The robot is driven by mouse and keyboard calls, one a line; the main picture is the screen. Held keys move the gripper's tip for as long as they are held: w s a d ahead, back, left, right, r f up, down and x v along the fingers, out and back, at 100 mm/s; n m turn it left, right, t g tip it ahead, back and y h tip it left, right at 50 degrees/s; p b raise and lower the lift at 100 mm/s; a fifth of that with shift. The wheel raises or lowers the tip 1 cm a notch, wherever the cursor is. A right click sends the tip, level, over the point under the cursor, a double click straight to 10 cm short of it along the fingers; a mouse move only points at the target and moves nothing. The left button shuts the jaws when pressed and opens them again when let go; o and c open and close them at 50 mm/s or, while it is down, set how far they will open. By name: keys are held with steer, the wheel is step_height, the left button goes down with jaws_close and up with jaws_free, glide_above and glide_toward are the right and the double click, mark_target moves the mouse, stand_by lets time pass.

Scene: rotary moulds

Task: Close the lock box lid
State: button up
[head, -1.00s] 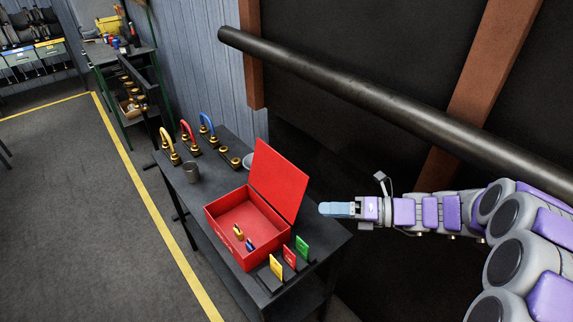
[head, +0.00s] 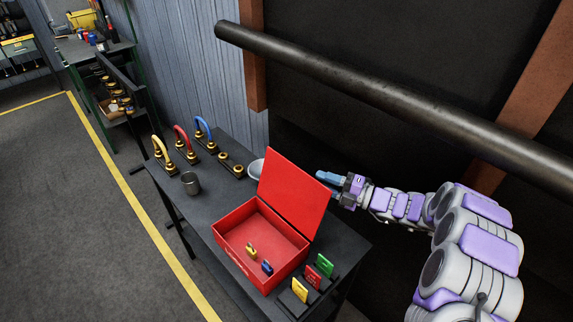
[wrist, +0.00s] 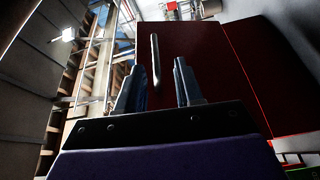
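The red lock box (head: 245,262) sits on the dark table with its lid (head: 295,192) raised, tilted slightly back. A yellow and a blue padlock lie inside it. My gripper (head: 326,177) is behind the lid, at its upper right edge; I cannot tell whether it touches. In the wrist view, the two fingers of my gripper (wrist: 160,85) stand apart with nothing clearly held. Dark red surfaces, likely the lid's back (wrist: 262,75), fill much of that view beyond the fingers. A grey rod I cannot identify shows between the fingertips.
Yellow, red and green tags (head: 325,265) stand right of the box on the table (head: 215,208). A thick pipe (head: 390,100) runs along the wall behind.

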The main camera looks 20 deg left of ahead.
mark_target(304, 175)
steer(key=a+b, duration=0.2)
steer(key=a, duration=0.6)
steer(key=shift+w+a, duration=0.15)
steer(key=shift+a, duration=0.1)
steer(key=shift+d+r, duration=0.25)
steer(key=shift+d, duration=0.55)
steer(key=shift+d+r, duration=0.2)
steer(key=shift+d, duration=0.55)
steer(key=c, duration=0.3)
steer(key=shift+a, duration=0.15)
steer(key=c, duration=0.3)
steer(key=shift+a, duration=0.5)
jaws_close()
steer(key=shift+f, duration=0.15)
steer(key=shift+f, duration=0.1)
